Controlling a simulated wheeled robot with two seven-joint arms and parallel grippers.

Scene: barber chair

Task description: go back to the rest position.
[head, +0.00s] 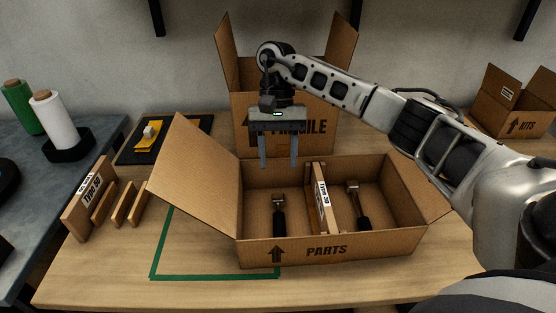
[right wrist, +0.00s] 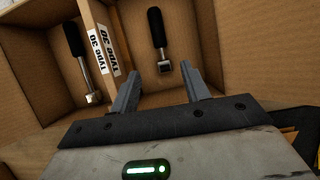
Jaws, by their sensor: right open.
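My right gripper (head: 278,150) hangs open and empty above the back left part of the open PARTS box (head: 350,246). Its arm comes in from the right. In the right wrist view the two fingers of the right gripper (right wrist: 165,92) point down over the box, apart, with nothing between them. A black-handled tool (head: 279,215) lies in the left compartment and a second one (head: 357,205) in the right compartment. A divider labelled Type 30 (head: 321,200) stands between them. The right wrist view also shows both tools and the divider. My left gripper is not in view.
A taller FRAGILE box (head: 320,140) stands open behind. A KITS box (head: 515,105) is at the back right. Wooden dividers (head: 90,200) stand at left, near a black tray (head: 135,150) with a yellow item. Spools (head: 52,120) stand far left. Green tape (head: 210,277) marks the table front.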

